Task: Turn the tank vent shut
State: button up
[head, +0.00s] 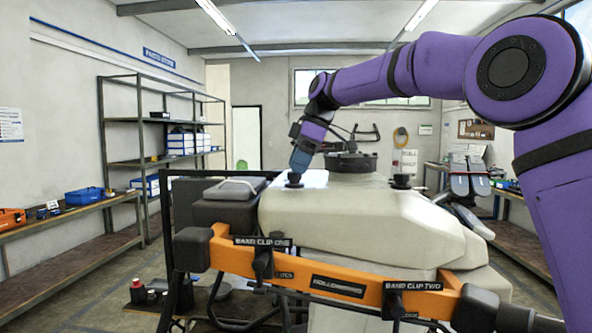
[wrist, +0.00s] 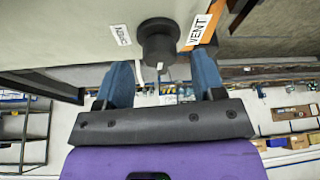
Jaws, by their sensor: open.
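The vent is a black round knob (wrist: 157,42) on the pale tank, between a white VENT label (wrist: 198,29) and another small white label (wrist: 121,35) that is too small to read surely. A small pale mark shows on the knob's near edge. My gripper (wrist: 161,78) is open, with its two blue fingers apart and nothing between them. The knob sits just beyond the fingertips, roughly centred between them; I see no contact. In the head view my gripper (head: 298,166) points down over the knob (head: 294,181) at the left of the cream tank (head: 350,222).
A large black cap (head: 350,162) and a smaller black knob (head: 401,181) stand on the tank top. An orange bar (head: 340,284) with band clips crosses the front. Shelving (head: 150,158) stands at the left, and a black frame (head: 168,225) is beside the tank.

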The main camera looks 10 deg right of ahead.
jog(key=v, duration=0.9)
jog(key=s+d+f+m+t+h, duration=0.1)
jog(key=s+d+f+m, duration=0.2)
jog(key=s, duration=0.4)
jog(key=s+d+f+m+t+h, duration=0.1)
jog(key=s+d+m, duration=0.3)
jog(key=s, duration=0.4)
jog(key=s+d+f+m+t+h, duration=0.1)
jog(key=s+d+f+m, duration=0.2)
jog(key=s, duration=0.4)
jog(key=s+d+f+m+t, duration=0.1)
jog(key=s+d+f+m, duration=0.3)
jog(key=s+f, duration=0.3)
jog(key=s+d+f+m+t+h, duration=0.1)
jog(key=s+d+f+m, duration=0.2)
jog(key=s, duration=0.7)
notch_tip(320, 180, down, 4)
jog(key=shift+s+d+f+m, duration=0.1)
jog(key=shift+s+d+m, duration=0.25)
jog(key=shift+d, duration=0.75)
